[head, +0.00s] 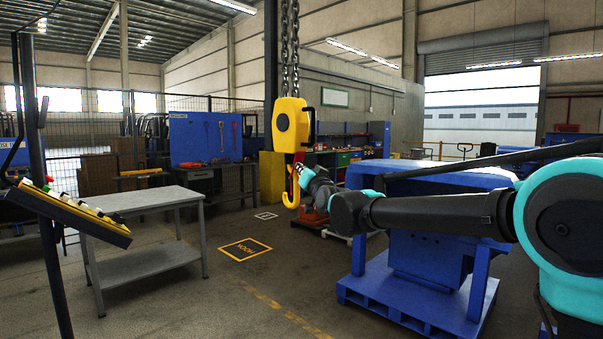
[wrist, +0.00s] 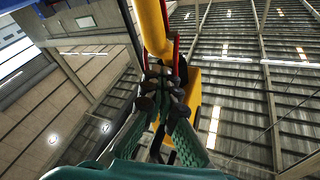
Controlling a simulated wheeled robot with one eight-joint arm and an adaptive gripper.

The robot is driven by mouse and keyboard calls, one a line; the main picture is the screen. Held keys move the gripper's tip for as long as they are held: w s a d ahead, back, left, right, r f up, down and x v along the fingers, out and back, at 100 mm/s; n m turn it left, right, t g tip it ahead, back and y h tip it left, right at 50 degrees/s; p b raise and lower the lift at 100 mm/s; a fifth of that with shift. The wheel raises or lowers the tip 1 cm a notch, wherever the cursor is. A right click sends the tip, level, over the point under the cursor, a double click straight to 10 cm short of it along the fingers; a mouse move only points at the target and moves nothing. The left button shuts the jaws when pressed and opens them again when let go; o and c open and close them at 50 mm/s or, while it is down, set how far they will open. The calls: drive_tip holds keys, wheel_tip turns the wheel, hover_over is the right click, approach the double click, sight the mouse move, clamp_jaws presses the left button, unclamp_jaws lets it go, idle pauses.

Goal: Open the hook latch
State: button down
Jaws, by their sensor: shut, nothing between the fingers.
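A yellow hook block (head: 291,125) hangs on chains, with a yellow hook (head: 290,198) below it. A thin red part (head: 299,158), which looks like the latch, shows at the hook's upper right. My gripper (head: 301,169) is at the hook's mouth, coming from the right. In the wrist view, the fingertips (wrist: 164,82) are together and empty. The yellow hook (wrist: 152,28) is just above them there, and the red latch part (wrist: 177,48) runs close beside the fingertips. I cannot tell whether they touch; the fingers hide part of the latch.
A grey work table (head: 140,203) stands at the left, with a yellow-edged control panel (head: 80,215) nearer. A blue fixture on a blue pallet base (head: 415,307) stands at the right, below my arm.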

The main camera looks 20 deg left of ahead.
drive_tip(key=shift+a+r, duration=0.1)
drive_tip(key=shift+r, duration=0.15)
idle(0.4)
drive_tip(key=shift+s+d+f, duration=0.2)
drive_tip(key=shift+d+f, duration=0.3)
drive_tip(key=shift+f, duration=0.2)
drive_tip(key=shift+s+d+f, duration=0.2)
drive_tip(key=shift+d+f, duration=0.3)
drive_tip(key=shift+f, duration=0.25)
drive_tip(key=shift+s+d+f, duration=0.2)
drive_tip(key=shift+d+f, duration=0.3)
drive_tip(key=shift+f, duration=0.2)
drive_tip(key=shift+s+d+f, duration=0.2)
drive_tip(key=shift+d+f, duration=0.25)
drive_tip(key=shift+f, duration=0.2)
drive_tip(key=shift+s+d+f, duration=0.2)
drive_tip(key=shift+d+f, duration=0.3)
drive_tip(key=shift+f, duration=0.2)
drive_tip(key=shift+s+d+f, duration=0.2)
drive_tip(key=shift+d+f, duration=0.25)
drive_tip(key=shift+f, duration=0.2)
